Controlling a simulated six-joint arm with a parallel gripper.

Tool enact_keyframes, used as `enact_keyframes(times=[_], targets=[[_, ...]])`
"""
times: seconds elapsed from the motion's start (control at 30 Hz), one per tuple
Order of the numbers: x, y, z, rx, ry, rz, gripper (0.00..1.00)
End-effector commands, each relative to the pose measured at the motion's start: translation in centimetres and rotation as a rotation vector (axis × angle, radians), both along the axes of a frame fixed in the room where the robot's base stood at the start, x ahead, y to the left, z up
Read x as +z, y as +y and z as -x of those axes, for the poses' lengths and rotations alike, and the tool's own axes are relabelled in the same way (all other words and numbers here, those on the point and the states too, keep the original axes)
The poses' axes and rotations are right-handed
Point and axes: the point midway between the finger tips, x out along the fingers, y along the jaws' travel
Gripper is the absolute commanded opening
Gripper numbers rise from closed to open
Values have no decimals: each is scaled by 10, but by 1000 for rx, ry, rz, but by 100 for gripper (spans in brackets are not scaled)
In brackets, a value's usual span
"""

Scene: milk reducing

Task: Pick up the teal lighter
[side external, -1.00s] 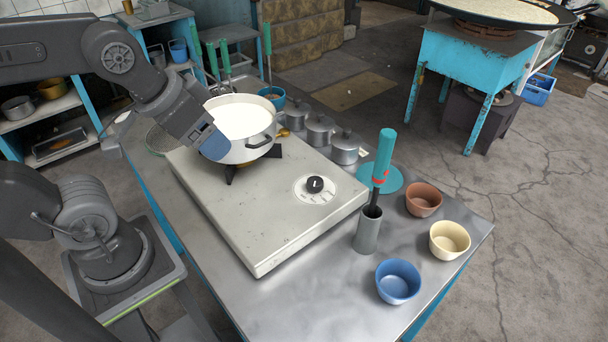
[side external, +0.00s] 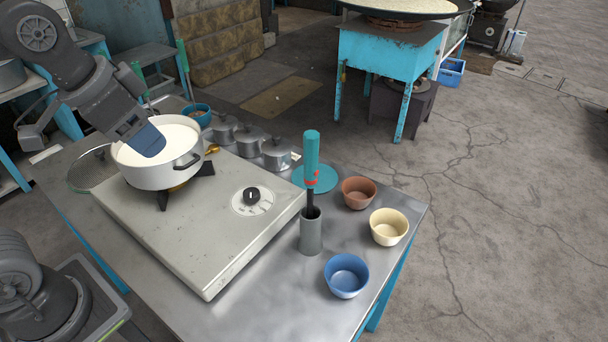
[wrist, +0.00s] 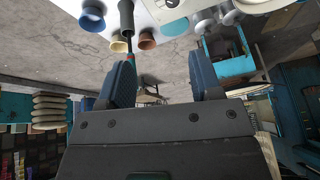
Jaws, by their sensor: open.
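The teal lighter (side external: 311,156) stands upright, its dark lower end inside a grey metal cup (side external: 311,236) near the front right of the metal table. It has a red part below the teal handle. My gripper (side external: 147,141) is at the white pot (side external: 150,176), far to the left of the lighter, its blue finger over the pot's milk. In the wrist view my gripper (wrist: 163,82) shows two blue fingers spread apart with nothing between them. The lighter seems to be at the top of that view, partly blocked from clear sight.
The pot sits on a flat stove (side external: 215,225) with a black knob. A blue bowl (side external: 346,276), a cream bowl (side external: 388,227) and a brown bowl (side external: 358,193) stand right of the lighter. Small lidded metal pots (side external: 250,141) line the stove's back. A teal disc (side external: 325,180) lies behind the lighter.

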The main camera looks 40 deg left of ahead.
Motion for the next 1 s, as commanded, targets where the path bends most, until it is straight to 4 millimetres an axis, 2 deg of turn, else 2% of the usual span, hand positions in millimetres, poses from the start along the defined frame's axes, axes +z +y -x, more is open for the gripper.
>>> enact_keyframes(times=[0.03, 0.1, 0.23, 0.4, 0.53, 0.73, 0.83, 1.0], targets=[[14, -7, -18, -85, 30, -28, 59], [31, -18, -40, -209, 68, -68, 59], [55, -40, -81, -439, 135, -135, 59], [72, -76, -132, -747, 216, -207, 59], [72, -106, -165, -975, 270, -251, 59], [64, -141, -192, -1232, 326, -287, 59], [62, -149, -197, -1294, 337, -295, 59], [51, -152, -199, -1322, 344, -298, 59]])
